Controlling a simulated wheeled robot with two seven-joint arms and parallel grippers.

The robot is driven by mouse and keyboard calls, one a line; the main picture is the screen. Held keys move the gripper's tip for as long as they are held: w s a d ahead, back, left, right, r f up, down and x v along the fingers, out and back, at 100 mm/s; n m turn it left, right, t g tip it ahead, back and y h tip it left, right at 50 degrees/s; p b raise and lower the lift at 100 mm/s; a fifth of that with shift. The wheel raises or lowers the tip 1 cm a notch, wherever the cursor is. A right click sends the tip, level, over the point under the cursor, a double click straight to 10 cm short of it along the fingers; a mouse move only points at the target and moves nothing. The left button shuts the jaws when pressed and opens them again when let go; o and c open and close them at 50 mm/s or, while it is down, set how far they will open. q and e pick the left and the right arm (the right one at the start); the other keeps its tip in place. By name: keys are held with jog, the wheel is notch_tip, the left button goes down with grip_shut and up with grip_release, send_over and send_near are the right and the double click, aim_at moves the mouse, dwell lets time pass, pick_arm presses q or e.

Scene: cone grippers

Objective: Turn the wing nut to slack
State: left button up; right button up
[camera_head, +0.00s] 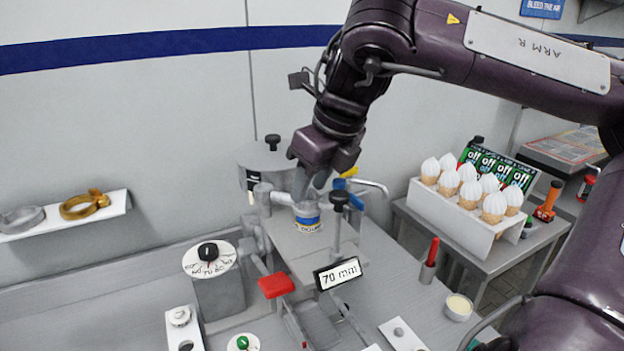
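My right gripper (311,188) points down over the middle of the bench fixture, just above a small tin with a yellow and blue label (307,217). Its fingers are small and partly merge with grey parts behind them, so I cannot tell whether they are open or shut on something. I cannot clearly pick out the wing nut; it may be hidden by the gripper or among the small parts there. A yellow piece (350,172) and a blue piece (339,184) show right beside the fingers. My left gripper is not in view.
A black-knobbed post (339,199) and a "70 mm" sign (338,274) stand close by. A dial box (209,258) and red handle (276,285) are left and front. A rack of white-topped cones (469,215) stands right. A shelf with a gold ring (84,205) is far left.

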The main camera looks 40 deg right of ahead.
jog(key=c, duration=0.8)
grip_shut()
jog(key=shift+r+n+y+p, duration=0.3)
jog(key=shift+n+p, duration=0.3)
jog(key=shift+p, duration=0.35)
jog(key=n+y+p, duration=0.1)
jog(key=n+p, duration=0.2)
jog(key=n+g+y+p, duration=0.1)
jog(key=n+p, duration=0.2)
jog(key=d+n+g+p, duration=0.1)
jog(key=n+p, duration=0.2)
jog(key=p, duration=0.1)
jog(key=shift+w+n+y, duration=0.25)
jog(key=shift+n+y, duration=0.05)
jog(key=shift+y, duration=0.1)
jog(key=n+p, duration=0.1)
jog(key=n+g+p, duration=0.1)
jog(key=n, duration=0.1)
jog(key=shift+w+f+g, duration=0.1)
jog(key=shift+w+g, duration=0.05)
jog(key=shift+g, duration=0.15)
jog(key=shift+w+f+n+g+y+p, duration=0.15)
jog(key=shift+n+g+p, duration=0.25)
jog(key=shift+n, duration=0.6)
jog(key=shift+r+n+g+y+p, duration=0.15)
jog(key=shift+n+g+p, duration=0.25)
jog(key=shift+n, duration=0.6)
jog(key=shift+f, duration=0.1)
